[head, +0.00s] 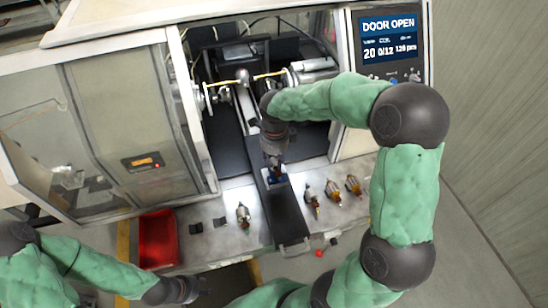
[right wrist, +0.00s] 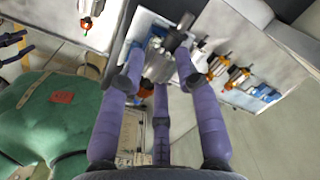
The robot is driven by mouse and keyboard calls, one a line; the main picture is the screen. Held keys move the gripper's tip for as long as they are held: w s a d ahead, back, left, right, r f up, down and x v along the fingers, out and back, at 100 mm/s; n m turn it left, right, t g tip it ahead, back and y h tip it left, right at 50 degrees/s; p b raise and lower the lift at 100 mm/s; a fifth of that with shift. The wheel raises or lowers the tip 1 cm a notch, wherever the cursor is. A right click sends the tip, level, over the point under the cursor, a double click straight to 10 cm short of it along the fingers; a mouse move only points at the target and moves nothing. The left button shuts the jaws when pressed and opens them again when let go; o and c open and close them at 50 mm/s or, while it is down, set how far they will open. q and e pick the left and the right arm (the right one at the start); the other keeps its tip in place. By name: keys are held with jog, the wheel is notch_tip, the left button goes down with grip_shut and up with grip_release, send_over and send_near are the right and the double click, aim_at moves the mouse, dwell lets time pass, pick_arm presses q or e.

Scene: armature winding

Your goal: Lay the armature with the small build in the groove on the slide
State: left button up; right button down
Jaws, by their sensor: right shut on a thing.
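My right gripper (head: 274,166) is over the dark slide (head: 287,218) and points down. In the right wrist view its fingers (right wrist: 158,75) are shut on a grey metal armature (right wrist: 160,64) with a shaft. A blue holder (head: 277,179) on the slide shows right at the fingertips. It also shows behind the armature in the right wrist view (right wrist: 153,34). I cannot tell whether the armature touches the groove, as the fingers partly hide it. My left gripper (head: 188,290) is low at the left front, away from the slide; its jaws are too dark to read.
A red bin (head: 158,240) sits further left. The machine door is open, and its screen (head: 390,38) reads DOOR OPEN.

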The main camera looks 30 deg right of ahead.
jog(key=shift+f+b, duration=0.25)
jog(key=shift+b, duration=0.1)
jog(key=c, duration=0.8)
grip_release()
jog(key=shift+r, duration=0.1)
jog(key=r, duration=1.1)
jog(key=shift+s+a+r, duration=0.1)
jog(key=shift+s+r, duration=0.2)
jog(key=shift+r, duration=0.1)
